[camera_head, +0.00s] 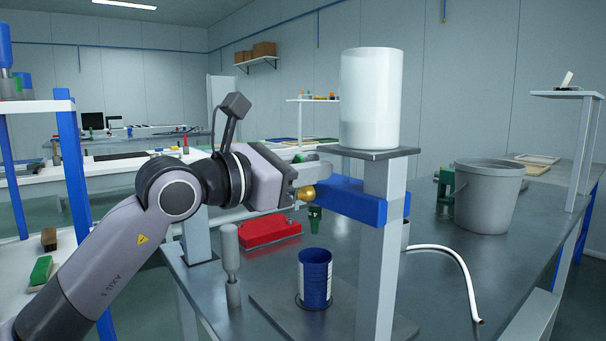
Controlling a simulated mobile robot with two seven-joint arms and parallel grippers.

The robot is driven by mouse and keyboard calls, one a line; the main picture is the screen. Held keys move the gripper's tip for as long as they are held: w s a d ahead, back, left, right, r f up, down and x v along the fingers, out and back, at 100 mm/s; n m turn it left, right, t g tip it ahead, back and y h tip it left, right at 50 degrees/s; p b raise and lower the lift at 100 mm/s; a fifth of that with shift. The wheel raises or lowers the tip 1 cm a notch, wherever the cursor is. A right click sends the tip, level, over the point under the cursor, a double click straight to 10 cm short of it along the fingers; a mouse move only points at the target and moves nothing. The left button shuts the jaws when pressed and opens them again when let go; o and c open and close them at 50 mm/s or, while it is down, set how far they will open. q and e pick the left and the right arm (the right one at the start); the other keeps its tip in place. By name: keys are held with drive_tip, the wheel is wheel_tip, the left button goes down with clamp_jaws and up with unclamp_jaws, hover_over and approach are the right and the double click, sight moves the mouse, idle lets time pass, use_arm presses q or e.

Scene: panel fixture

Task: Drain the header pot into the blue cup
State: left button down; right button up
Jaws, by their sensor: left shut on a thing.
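The header pot (371,98) is a white cylinder, upright on a grey plate (366,153) on a light post (380,265). A blue bar (350,203) extends left from the post, below the plate. My left gripper (306,186) is at the bar's left end, shut on a brass ball knob (307,194); its fingers are partly hidden. The blue cup (314,279) stands upright and open-topped on a dark base plate (270,312), below the bar and left of the post. I cannot see the contents of pot or cup. My right gripper is out of view.
A grey bucket (487,197) stands on the bench at right. A white hose (460,262) curves down right of the post. A grey bottle-shaped object (231,262) stands left of the cup; a red block (270,232) lies behind it. Bare bench (428,278) shows between post and hose.

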use_arm(q)
drive_tip(key=shift+s+d+f+m+b, duration=0.1)
drive_tip(key=shift+s+d+m+b, duration=0.1)
drive_tip(key=shift+m, duration=0.4)
drive_tip(key=shift+s+d+f+m+b, duration=0.1)
drive_tip(key=shift+s+m+b, duration=0.1)
drive_tip(key=shift+m, duration=0.4)
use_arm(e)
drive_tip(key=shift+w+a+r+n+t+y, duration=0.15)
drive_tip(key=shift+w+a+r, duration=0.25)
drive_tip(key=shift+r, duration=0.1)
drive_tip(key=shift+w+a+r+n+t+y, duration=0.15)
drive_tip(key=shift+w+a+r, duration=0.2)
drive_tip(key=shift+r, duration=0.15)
use_arm(q)
drive_tip(key=c, duration=1.1)
unclamp_jaws()
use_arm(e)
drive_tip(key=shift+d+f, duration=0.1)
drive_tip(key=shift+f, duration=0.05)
use_arm(q)
drive_tip(key=shift+f, duration=0.1)
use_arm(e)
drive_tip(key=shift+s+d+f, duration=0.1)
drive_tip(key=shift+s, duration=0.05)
